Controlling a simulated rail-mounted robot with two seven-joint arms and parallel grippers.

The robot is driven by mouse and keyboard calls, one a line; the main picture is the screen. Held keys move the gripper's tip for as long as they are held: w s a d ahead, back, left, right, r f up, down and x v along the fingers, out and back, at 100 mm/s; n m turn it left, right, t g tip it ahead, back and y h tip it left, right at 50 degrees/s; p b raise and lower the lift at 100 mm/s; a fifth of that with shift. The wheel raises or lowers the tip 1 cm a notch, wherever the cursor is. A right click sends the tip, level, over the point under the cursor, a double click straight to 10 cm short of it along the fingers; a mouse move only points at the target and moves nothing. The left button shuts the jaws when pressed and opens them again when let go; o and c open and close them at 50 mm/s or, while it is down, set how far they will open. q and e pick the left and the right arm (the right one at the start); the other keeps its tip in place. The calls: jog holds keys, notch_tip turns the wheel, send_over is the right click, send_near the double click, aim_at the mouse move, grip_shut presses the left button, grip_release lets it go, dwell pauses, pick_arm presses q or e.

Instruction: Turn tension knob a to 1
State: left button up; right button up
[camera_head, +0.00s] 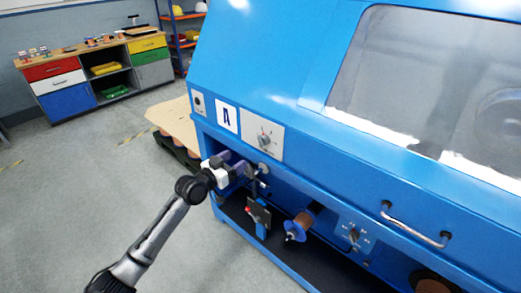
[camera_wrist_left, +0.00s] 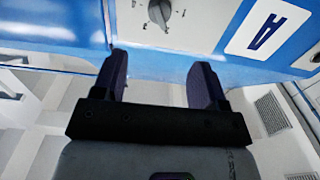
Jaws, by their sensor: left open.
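Tension knob a (camera_head: 265,141) is a small grey knob on a white dial plate (camera_head: 275,146), beside a white label with the letter A (camera_head: 227,116), on the blue machine's front. The knob also shows at the top edge of the left wrist view (camera_wrist_left: 160,13), partly cut off. My left gripper (camera_head: 235,162) is open, just below and left of the dial plate in the head view. In the left wrist view its two dark fingers (camera_wrist_left: 160,78) are spread with nothing between them, apart from the knob. My right gripper is not in view.
The blue machine (camera_head: 265,60) fills the right side. Below the knob are a spool (camera_head: 300,224), a second dial (camera_head: 353,236) and a metal handle (camera_head: 415,228). A pallet (camera_head: 178,122) stands left of the machine. A workbench (camera_head: 95,75) stands at the back left.

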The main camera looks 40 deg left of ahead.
aim_at(261, 145)
pick_arm(q)
jog(key=w+b, duration=0.1)
jog(key=w, duration=0.3)
jog(key=w+b, duration=0.1)
jog(key=w, duration=0.4)
jog(key=w+d+b, duration=0.1)
jog(key=w+b, duration=0.1)
jog(key=w, duration=0.2)
jog(key=shift+w, duration=0.15)
jog(key=c, duration=0.9)
